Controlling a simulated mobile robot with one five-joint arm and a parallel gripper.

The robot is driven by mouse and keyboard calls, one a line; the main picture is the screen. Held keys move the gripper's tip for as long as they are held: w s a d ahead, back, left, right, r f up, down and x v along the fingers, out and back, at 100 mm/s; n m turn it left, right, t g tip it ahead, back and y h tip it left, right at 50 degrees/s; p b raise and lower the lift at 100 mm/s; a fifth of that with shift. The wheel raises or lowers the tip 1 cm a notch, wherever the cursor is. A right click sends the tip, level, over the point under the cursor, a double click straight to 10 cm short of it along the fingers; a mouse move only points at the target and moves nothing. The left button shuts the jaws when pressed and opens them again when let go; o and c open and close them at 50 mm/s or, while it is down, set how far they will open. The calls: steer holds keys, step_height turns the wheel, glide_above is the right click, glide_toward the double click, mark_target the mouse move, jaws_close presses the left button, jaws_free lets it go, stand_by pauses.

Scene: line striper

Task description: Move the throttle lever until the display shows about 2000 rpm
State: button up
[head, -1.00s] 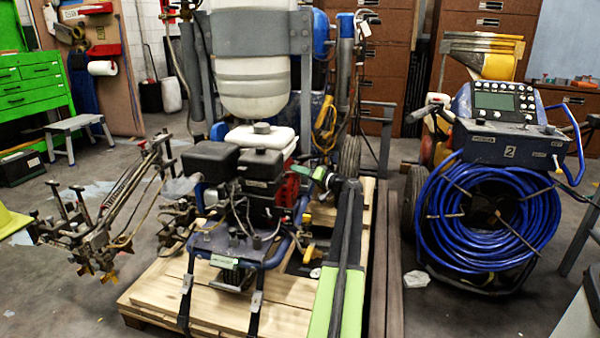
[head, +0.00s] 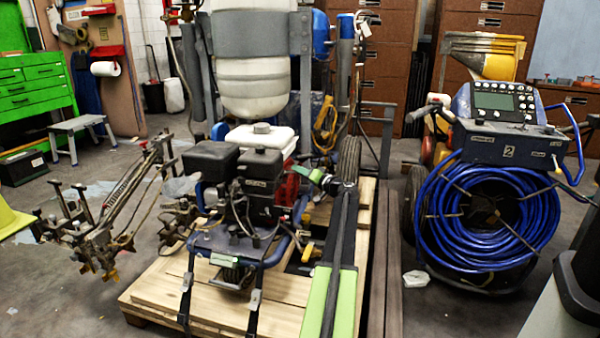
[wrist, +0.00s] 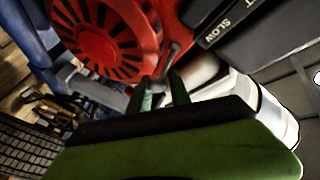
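In the wrist view, the two green fingers of my gripper (wrist: 162,93) stand apart with a gap between them. A small grey lever (wrist: 173,54), seemingly the throttle lever, lies just beyond the fingertips, beside the red engine cover (wrist: 97,42) and a black box marked SLOW (wrist: 228,27). Its lower end lines up with the gap; I cannot tell whether a finger touches it. In the head view, my gripper (head: 314,177) is at the right side of the black engine (head: 258,180). A panel with a display (head: 494,101) is on the blue machine at right; its reading is too small to read.
The engine machine stands on a wooden pallet (head: 200,301). Its white tank (head: 262,137) is behind the engine. A blue hose coil (head: 485,215) is at right.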

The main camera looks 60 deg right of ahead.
steer(key=o, duration=0.5)
steer(key=shift+w+a+f, duration=0.15)
steer(key=shift+w+f, duration=0.05)
steer(key=shift+w, duration=0.15)
steer(key=shift+c, duration=0.2)
steer(key=shift+o, duration=0.2)
steer(key=shift+s, duration=0.1)
steer(key=v, duration=1.7)
steer(key=shift+s, duration=0.2)
